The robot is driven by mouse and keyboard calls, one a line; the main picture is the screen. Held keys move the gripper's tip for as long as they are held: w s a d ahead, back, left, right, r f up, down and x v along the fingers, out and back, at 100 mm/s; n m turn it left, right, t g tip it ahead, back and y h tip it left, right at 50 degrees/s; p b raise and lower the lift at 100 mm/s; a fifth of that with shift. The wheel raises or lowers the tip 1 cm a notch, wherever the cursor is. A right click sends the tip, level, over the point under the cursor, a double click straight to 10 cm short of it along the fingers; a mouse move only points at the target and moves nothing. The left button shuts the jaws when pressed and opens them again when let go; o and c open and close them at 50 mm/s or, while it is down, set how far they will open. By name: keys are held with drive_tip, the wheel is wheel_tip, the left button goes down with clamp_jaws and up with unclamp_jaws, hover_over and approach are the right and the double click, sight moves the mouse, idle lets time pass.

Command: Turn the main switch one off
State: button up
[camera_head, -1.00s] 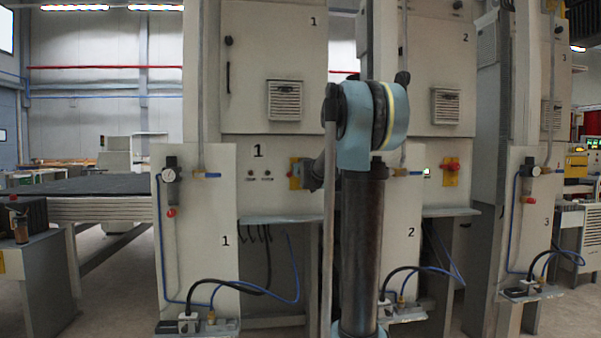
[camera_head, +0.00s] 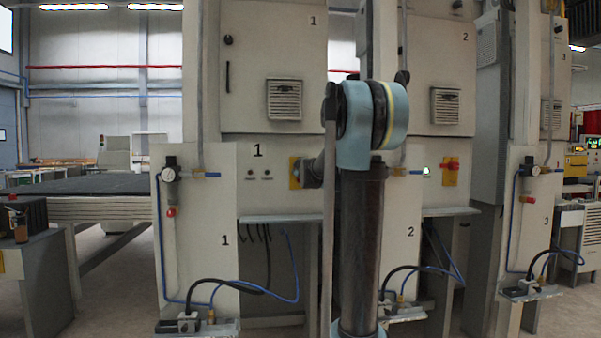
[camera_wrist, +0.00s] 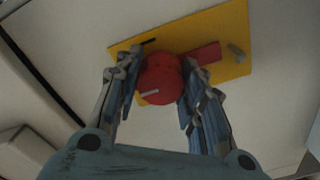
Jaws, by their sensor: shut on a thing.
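The main switch one is a red rotary knob (camera_wrist: 160,80) on a yellow plate (camera_wrist: 228,35) in the wrist view. My gripper (camera_wrist: 158,88) has its two fingers on either side of the knob and is shut on it. A red handle part sticks out to the right of the knob, beyond the right finger. A pale mark shows on the knob's face. In the head view the yellow plate (camera_head: 294,174) is on panel 1, and the end of my arm hides the knob.
A similar red switch on a yellow plate (camera_head: 450,171) is on panel 2. A regulator with a gauge (camera_head: 171,174) stands on the white front panel at left.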

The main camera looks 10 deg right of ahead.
drive_tip(key=shift+d+n, duration=0.3)
drive_tip(key=shift+n, duration=0.3)
drive_tip(key=shift+a, duration=0.1)
drive_tip(key=o, duration=1)
drive_tip(key=shift+o, duration=0.2)
drive_tip(key=shift+s, duration=0.1)
